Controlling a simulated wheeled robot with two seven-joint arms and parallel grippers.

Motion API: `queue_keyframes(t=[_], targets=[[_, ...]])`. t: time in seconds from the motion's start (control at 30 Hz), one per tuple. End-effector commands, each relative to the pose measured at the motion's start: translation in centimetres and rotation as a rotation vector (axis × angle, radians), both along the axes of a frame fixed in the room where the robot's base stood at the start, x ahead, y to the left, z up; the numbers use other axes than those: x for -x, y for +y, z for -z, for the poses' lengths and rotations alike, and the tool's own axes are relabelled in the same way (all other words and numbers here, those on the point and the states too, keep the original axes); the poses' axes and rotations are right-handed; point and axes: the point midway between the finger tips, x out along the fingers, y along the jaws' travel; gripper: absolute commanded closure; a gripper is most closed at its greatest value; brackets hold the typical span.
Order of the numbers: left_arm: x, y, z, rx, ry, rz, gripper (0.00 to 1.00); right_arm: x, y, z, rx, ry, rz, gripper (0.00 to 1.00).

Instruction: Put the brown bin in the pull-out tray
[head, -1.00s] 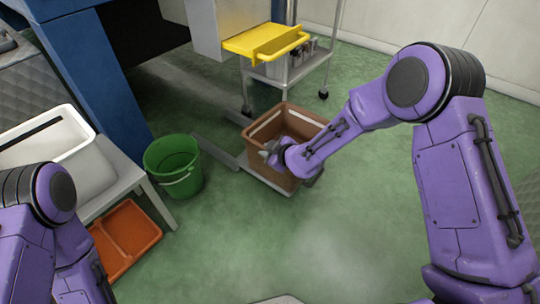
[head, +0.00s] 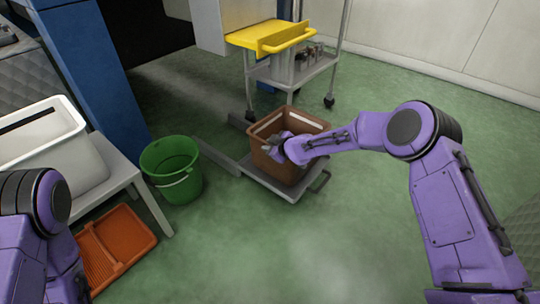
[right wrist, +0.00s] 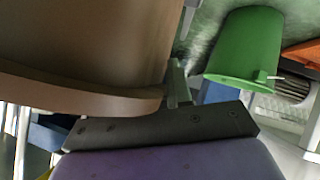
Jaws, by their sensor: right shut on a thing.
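The brown bin (head: 292,165) is upright over the grey pull-out tray (head: 292,195), low at floor level with a handle at its right. Whether the bin rests on the tray or hangs just above it I cannot tell.
A green bucket (head: 173,170) stands left of the tray. A white tub (head: 50,145) sits on a light table, with an orange tray (head: 115,247) below. A yellow tray (head: 265,38) and a metal trolley (head: 300,70) are behind. Floor in front is clear.

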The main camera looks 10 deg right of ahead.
Motion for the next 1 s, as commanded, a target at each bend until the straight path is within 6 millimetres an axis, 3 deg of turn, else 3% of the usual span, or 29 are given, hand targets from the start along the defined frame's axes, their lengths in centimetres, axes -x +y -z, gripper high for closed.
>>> queue_keyframes(t=[0.03,0.13,0.4,0.43,0.5,0.8,1.0], targets=[[-0.5,0.5,1.2,-0.016,-0.029,0.006,0.55,0.0,0.0,1.5,0.000,0.000,0.000,1.00],[-1.6,1.3,2.1,-0.043,-0.089,0.016,0.55,0.0,0.0,2.8,-0.001,-0.001,0.000,1.00],[-2.2,1.7,2.0,-0.055,-0.119,0.022,0.55,0.0,0.0,3.0,-0.001,-0.001,0.001,1.00],[-2.2,1.7,2.1,-0.055,-0.119,0.022,0.55,0.1,0.0,3.2,-0.001,0.002,0.001,0.70],[-2.2,1.7,2.0,-0.055,-0.119,0.021,0.55,0.1,0.0,3.2,-0.001,0.002,0.001,0.54],[-2.0,1.6,1.8,-0.051,-0.111,0.019,0.55,0.2,-0.1,2.9,0.000,0.002,0.000,0.54],[0.2,-0.2,-0.9,0.007,0.011,-0.003,0.55,2.3,-1.0,0.7,0.001,0.001,-0.001,0.54]])
